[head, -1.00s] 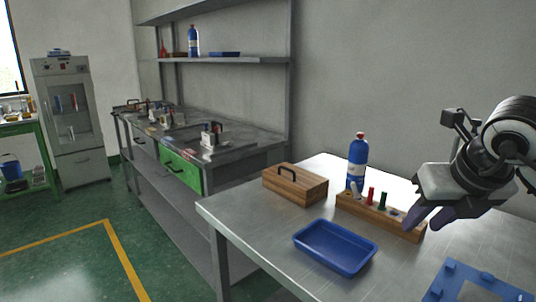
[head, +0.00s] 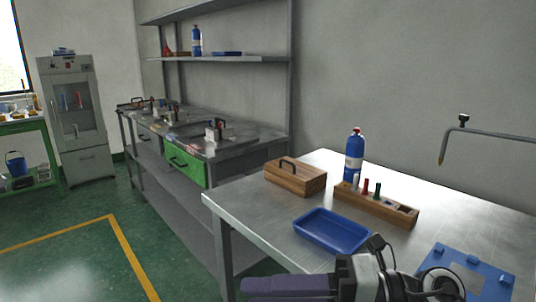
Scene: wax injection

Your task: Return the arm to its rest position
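My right arm comes in at the lower right. Its gripper (head: 288,287) has dark purple fingers that point left, low in front of the metal table (head: 268,235). I see the fingers edge-on and cut by the bottom of the picture, so their gap is not clear. I see nothing held in them. My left gripper is out of view.
On the table are a blue tray (head: 332,231), a wooden box (head: 295,178), a wooden rack (head: 385,207) with colored pieces, a blue bottle (head: 354,158) and a blue fixture (head: 468,268). A bent metal arm (head: 490,133) hangs at right. Floor at left is clear.

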